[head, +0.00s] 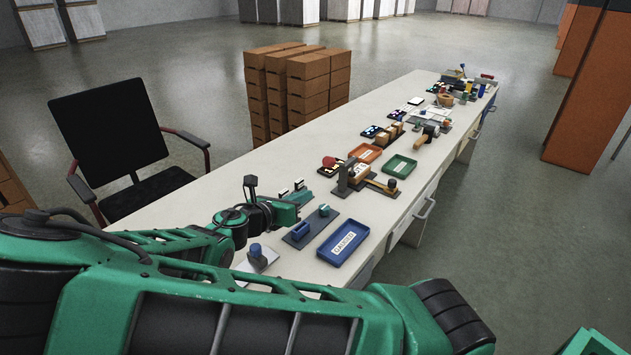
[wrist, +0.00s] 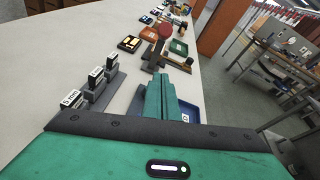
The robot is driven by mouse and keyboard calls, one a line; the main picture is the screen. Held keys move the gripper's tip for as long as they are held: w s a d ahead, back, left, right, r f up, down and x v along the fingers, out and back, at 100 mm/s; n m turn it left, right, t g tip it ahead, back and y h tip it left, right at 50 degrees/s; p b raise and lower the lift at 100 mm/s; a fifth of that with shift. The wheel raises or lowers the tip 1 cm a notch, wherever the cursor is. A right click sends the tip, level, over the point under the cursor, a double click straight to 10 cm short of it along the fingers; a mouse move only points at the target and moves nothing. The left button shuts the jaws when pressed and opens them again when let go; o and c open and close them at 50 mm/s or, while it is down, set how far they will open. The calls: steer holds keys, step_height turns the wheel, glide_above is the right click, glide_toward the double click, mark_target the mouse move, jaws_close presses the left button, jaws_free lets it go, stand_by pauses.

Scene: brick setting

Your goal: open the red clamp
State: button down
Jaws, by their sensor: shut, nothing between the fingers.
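A red round part (head: 328,162) shows in the head view on the long table, beside a brown bracket with a wooden block. In the wrist view the red part (wrist: 165,30) stands on a dark fixture beyond my fingertips. A small red item (head: 487,76) also lies at the table's far end. I cannot tell for certain which of these is the red clamp. My gripper (head: 298,199) is above the table's near part, short of the red round part and apart from it. In the wrist view its green fingers (wrist: 164,80) are together and empty.
A blue tray (head: 343,243) and a grey plate with blue parts (head: 311,228) lie near my gripper. Labelled blocks (wrist: 95,80) stand left of it in the wrist view. Orange (head: 365,153) and green (head: 399,166) trays lie farther on. A black chair (head: 110,130) stands at left.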

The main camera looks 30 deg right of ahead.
mark_target(335, 163)
steer(key=x, duration=0.9)
steer(key=shift+d+f, duration=0.15)
steer(key=shift+d, duration=0.2)
steer(key=shift+w+d+r, duration=0.2)
steer(key=shift+w+r, duration=0.1)
steer(key=shift+r, duration=0.15)
steer(key=shift+w+d+r, duration=0.2)
steer(key=shift+w+r, duration=0.05)
steer(key=shift+r, duration=0.2)
steer(key=shift+w+d+r, duration=0.15)
steer(key=shift+w+r, duration=0.05)
steer(key=shift+r, duration=0.2)
steer(key=shift+w+d+r, duration=0.15)
steer(key=shift+d+r, duration=0.05)
steer(key=shift+r, duration=0.15)
steer(key=shift+a+r, duration=0.1)
steer(key=shift+r, duration=0.1)
